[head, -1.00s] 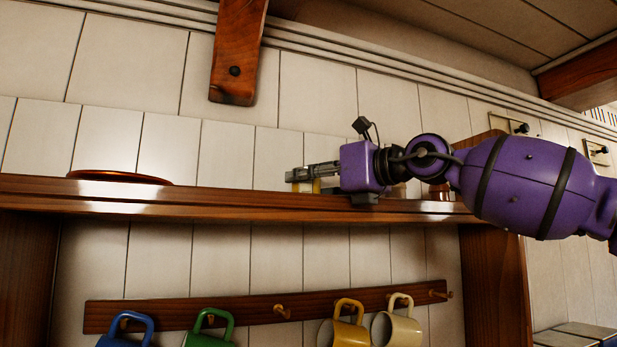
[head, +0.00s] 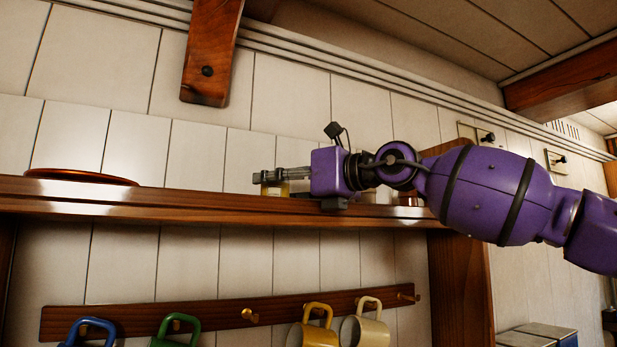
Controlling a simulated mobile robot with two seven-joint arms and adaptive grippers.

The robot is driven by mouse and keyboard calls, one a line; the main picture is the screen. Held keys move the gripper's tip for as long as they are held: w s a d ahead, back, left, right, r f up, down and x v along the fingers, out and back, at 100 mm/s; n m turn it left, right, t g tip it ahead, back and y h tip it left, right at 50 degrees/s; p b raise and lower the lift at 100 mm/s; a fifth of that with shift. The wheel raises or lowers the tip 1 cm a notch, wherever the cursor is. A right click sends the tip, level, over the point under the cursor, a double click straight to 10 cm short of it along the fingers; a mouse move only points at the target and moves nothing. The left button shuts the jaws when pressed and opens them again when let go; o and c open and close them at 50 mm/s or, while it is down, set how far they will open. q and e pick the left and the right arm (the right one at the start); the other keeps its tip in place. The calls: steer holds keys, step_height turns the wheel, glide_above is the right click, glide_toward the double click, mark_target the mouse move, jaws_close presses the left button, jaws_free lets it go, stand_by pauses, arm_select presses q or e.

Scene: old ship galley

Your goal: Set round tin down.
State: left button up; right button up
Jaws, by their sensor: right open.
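My right gripper (head: 264,178) is open at the top of the wooden shelf (head: 200,210), its fingers pointing left. A small yellowish thing (head: 275,190) shows just below and behind the fingers, at shelf height. It is mostly hidden, and I cannot tell whether it is the round tin or whether the fingers touch it. My left gripper is not in view.
A flat red-brown round dish (head: 80,176) lies on the shelf at left, with free shelf between it and my gripper. A wooden bracket (head: 209,60) hangs above. Below is a peg rail (head: 230,312) with blue, green, yellow and cream mugs.

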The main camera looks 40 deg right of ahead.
steer(key=shift+w+f, duration=0.25)
steer(key=shift+f, duration=0.25)
steer(key=shift+s+r, duration=0.35)
steer(key=shift+s+d+r, duration=0.2)
steer(key=shift+s+d, duration=0.05)
steer(key=shift+s, duration=0.4)
steer(key=shift+s+d+r, duration=0.15)
steer(key=shift+s+d, duration=0.05)
steer(key=shift+s, duration=0.45)
steer(key=shift+v, duration=0.8)
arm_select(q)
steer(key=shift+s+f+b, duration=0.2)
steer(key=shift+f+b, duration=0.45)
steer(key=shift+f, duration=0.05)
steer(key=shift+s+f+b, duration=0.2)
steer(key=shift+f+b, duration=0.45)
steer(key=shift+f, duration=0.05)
arm_select(e)
steer(key=v, duration=0.7)
steer(key=shift+s, duration=0.2)
